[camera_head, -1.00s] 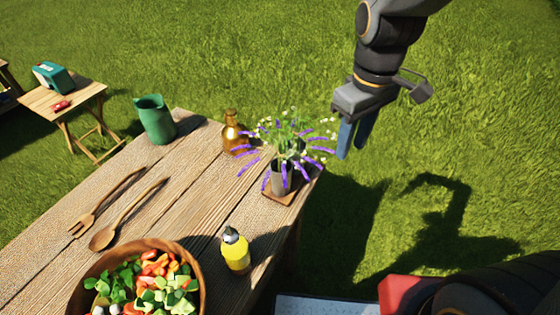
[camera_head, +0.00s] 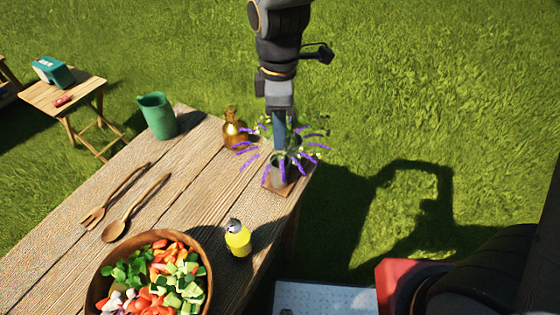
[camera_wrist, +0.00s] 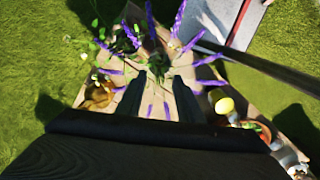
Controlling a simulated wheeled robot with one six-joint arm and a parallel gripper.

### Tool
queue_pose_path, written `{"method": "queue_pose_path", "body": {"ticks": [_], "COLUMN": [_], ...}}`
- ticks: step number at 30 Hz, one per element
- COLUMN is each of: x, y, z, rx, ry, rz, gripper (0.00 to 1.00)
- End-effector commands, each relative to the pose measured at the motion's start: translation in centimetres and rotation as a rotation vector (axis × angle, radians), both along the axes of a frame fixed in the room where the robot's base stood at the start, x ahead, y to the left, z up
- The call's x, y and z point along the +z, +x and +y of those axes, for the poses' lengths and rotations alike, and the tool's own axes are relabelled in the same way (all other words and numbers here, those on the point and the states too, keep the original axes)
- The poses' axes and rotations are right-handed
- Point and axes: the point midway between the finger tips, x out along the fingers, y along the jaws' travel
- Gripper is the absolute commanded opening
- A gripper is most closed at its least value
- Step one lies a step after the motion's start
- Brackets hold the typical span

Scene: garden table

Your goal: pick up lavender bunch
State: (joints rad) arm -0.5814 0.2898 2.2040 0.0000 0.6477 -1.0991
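The lavender bunch (camera_head: 247,164) has purple spikes fanning out among green stems and small white flowers. It stands in a grey cup (camera_head: 279,175) on a square wooden coaster (camera_head: 270,188) at the table's far right corner. My gripper (camera_head: 279,146) points down over the bunch and its fingers overlap the flowers, hiding part of them. In the wrist view the lavender spikes (camera_wrist: 180,18) spread around and beyond the fingertips. The two fingers of my gripper (camera_wrist: 158,76) stand apart there, with nothing clearly held between them.
An amber bottle (camera_head: 232,131) stands just left of the bunch, with a green pitcher (camera_head: 157,117) beyond. A yellow bottle (camera_head: 238,243), a salad bowl (camera_head: 202,290), and a wooden fork (camera_head: 113,199) and spoon (camera_head: 135,207) are nearer. Grass lies open to the right.

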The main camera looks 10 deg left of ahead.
Motion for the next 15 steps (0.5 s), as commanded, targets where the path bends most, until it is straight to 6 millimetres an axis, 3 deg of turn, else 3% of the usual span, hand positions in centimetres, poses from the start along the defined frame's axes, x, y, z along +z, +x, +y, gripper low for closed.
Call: {"method": "queue_pose_path", "body": {"ticks": [6,15], "x": [-2.2,-2.7], "y": [0.0,0.0], "z": [-0.1,-0.1], "rx": [0.0,-0.001], "ry": [-0.001,0.0], "rz": [0.003,0.0], "gripper": [0.33,0.33]}}
